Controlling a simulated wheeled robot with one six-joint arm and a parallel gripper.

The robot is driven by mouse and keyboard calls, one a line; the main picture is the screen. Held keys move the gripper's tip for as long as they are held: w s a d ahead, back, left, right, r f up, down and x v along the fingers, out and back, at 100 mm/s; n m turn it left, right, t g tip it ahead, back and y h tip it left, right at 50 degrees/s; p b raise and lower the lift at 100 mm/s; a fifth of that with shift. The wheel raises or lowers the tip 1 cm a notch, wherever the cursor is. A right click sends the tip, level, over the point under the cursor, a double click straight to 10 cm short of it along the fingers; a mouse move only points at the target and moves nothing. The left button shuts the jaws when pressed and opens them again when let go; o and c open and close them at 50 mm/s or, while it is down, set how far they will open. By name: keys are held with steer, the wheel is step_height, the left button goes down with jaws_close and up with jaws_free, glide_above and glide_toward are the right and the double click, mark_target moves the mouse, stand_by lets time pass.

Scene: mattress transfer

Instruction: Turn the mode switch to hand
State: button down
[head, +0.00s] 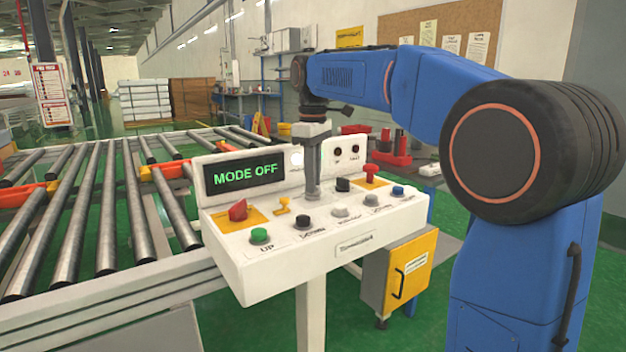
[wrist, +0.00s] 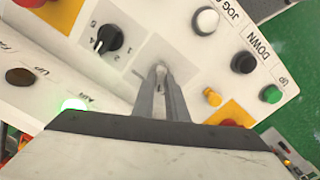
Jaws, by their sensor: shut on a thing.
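A white control panel (head: 290,265) stands on a post; its display (head: 244,173) reads "MODE OFF" in green. My gripper (head: 312,194) points straight down at the middle of the panel top. In the wrist view its two grey fingers (wrist: 160,72) come close together over a grey square plate (wrist: 181,56). They are shut on a small pale part, which I take for the mode switch (wrist: 161,67). The fingers hide most of it, so its turned position cannot be told. A black selector knob (wrist: 108,40) with numbers around it sits beside the plate, apart from the fingers.
A red knob (head: 238,210) on a yellow plate, a yellow switch (head: 283,205), a green button (head: 260,236) and several other buttons surround the fingers. A red mushroom button (head: 370,172) is at the right. A roller conveyor (head: 105,220) lies left.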

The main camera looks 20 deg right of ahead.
steer(key=m, duration=0.5)
steer(key=shift+m, duration=0.3)
stand_by(0.5)
steer(key=c, duration=1.8)
jaws_free()
steer(key=shift+o, duration=0.2)
steer(key=shift+r, duration=0.1)
step_height(320, 180, up, 17)
